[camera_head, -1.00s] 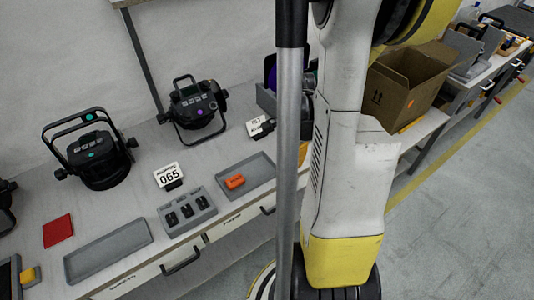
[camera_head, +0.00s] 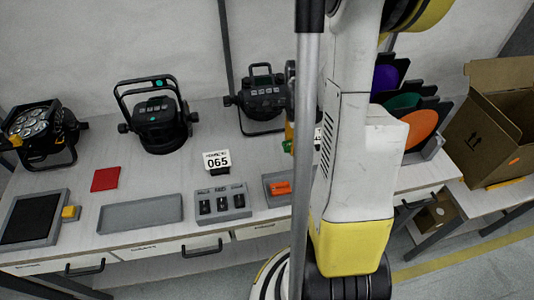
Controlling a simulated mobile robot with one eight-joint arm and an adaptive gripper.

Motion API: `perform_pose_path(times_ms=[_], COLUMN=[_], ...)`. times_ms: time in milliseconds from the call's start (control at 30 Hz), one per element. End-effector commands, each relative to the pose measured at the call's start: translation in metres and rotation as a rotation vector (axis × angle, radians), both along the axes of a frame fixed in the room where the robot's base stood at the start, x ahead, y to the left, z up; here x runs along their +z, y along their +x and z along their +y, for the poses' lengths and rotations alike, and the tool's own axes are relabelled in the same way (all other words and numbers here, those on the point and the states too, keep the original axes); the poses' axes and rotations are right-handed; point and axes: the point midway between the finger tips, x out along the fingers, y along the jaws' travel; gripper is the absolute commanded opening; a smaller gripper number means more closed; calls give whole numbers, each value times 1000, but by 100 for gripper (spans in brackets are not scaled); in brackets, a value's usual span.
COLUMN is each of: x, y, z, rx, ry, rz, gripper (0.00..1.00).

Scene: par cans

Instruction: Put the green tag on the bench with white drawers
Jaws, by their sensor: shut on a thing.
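The bench with white drawers (camera_head: 150,183) runs across the left and middle of the view, its drawer fronts with dark handles facing me. A small green tag (camera_head: 287,146) shows at the left edge of my column, above the bench top. My gripper (camera_head: 289,130) is mostly hidden behind the column. Only a dark and yellow sliver of it shows, just above the tag, and it is shut on the tag. The fingertips cannot be made out clearly.
Par cans (camera_head: 157,125) stand along the back of the bench. A cardboard box (camera_head: 490,125) stands at right. Bare top surrounds the red card.

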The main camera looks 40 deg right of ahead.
Motion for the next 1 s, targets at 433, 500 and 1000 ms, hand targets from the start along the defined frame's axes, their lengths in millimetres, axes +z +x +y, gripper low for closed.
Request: perform_pose_path(times_ms=[433, 500, 1000], x=[-42, -50, -81], y=[61, 60, 60], z=[24, 24, 24], rx=[0, -1, 0], ry=[0, 0, 0], rz=[0, 0, 0], gripper=[13, 13, 13])
